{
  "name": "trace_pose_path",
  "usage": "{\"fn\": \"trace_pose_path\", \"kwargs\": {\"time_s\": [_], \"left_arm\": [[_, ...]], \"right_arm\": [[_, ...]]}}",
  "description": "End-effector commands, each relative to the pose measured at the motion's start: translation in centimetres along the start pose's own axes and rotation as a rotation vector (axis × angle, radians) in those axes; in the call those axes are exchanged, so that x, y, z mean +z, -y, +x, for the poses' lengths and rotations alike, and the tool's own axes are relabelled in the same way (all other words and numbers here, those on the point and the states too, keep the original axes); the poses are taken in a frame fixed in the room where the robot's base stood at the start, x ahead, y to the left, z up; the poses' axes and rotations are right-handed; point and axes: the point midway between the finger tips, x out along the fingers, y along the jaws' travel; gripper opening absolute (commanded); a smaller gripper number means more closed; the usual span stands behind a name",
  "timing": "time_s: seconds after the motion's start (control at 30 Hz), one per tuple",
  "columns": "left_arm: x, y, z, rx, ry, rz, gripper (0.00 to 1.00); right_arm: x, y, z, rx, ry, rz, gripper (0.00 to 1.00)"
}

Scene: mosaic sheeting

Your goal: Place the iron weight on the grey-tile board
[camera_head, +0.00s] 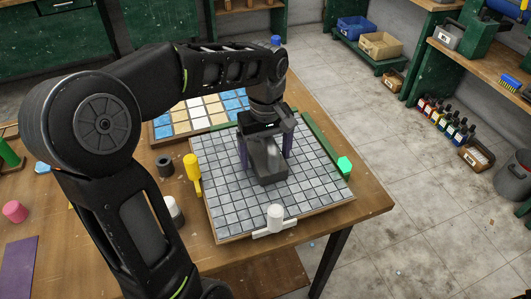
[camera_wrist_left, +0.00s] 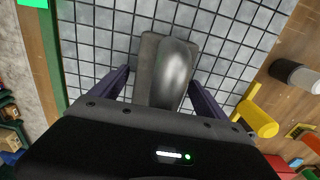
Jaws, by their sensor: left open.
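The grey-tile board (camera_head: 225,200) lies on the wooden table, and its tiles also show in the wrist view (camera_wrist_left: 95,45). The iron weight (camera_head: 267,168) is a dark grey block with a rounded raised part. It appears to rest on the tiles, near the middle of the board. It also shows in the left wrist view (camera_wrist_left: 168,75). My left gripper (camera_head: 265,155) is above the board, open, with one purple finger on each side of the weight. In the wrist view a gap shows between each finger and the weight. My right gripper is not in view.
A yellow clamp-like piece (camera_head: 192,172), a white one (camera_head: 275,217) and a green strip with a bright green knob (camera_head: 344,165) sit along the board's edges. A blue, white and tan mosaic (camera_head: 205,110) lies behind. A dark cylinder (camera_head: 164,166) stands left of the board.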

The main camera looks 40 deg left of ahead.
Motion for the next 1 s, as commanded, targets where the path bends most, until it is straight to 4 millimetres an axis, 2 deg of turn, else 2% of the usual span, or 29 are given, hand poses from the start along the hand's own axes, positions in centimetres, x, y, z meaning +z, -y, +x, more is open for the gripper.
{"fn": "trace_pose_path", "kwargs": {"time_s": [0.17,0.43,0.5,0.6,0.8,1.0], "left_arm": [[-0.1,-0.1,-1.4,0.002,-0.002,0.000,0.85],[-0.1,-0.1,-6.6,0.004,-0.003,0.000,0.85],[0.0,-0.1,-8.8,0.003,-0.002,0.000,0.85],[0.0,0.0,-10.8,0.001,-0.001,0.000,0.85],[0.0,0.0,-12.2,0.000,0.000,0.000,0.85],[0.0,0.0,-12.2,0.000,0.000,0.000,0.85]], "right_arm": [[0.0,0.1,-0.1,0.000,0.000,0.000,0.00],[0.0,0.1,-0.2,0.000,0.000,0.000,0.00],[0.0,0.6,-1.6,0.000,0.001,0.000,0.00],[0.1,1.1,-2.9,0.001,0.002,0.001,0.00],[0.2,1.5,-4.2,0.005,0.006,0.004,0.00],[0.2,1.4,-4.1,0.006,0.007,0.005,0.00]]}}
